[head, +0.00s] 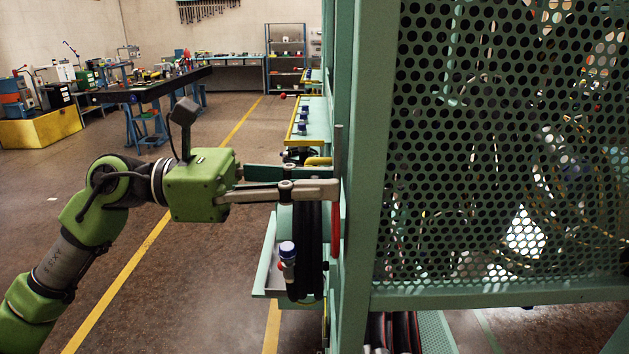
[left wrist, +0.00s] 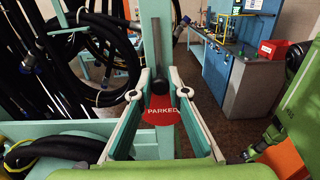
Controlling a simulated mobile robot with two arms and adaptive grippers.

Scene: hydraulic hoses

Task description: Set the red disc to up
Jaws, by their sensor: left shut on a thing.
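The red disc (left wrist: 163,113) reads "PARKED" in the left wrist view, with its wide lettered part hanging below the fingertips. In the head view the red disc (head: 335,230) shows edge-on as a thin red strip against the green post. A narrow grey upright bar (left wrist: 156,50) rises above the disc; it also shows in the head view (head: 339,147). My left gripper (head: 336,180) reaches in from the left, its fingers level, and is shut on the red disc at its upper part. In the left wrist view the fingertips (left wrist: 154,88) flank the disc's top.
A perforated green panel (head: 500,140) fills the right of the head view, beside the green post (head: 358,150). Black hoses (head: 308,250) hang under the gripper near a small green tray (head: 264,270) and a blue-capped fitting (head: 287,250).

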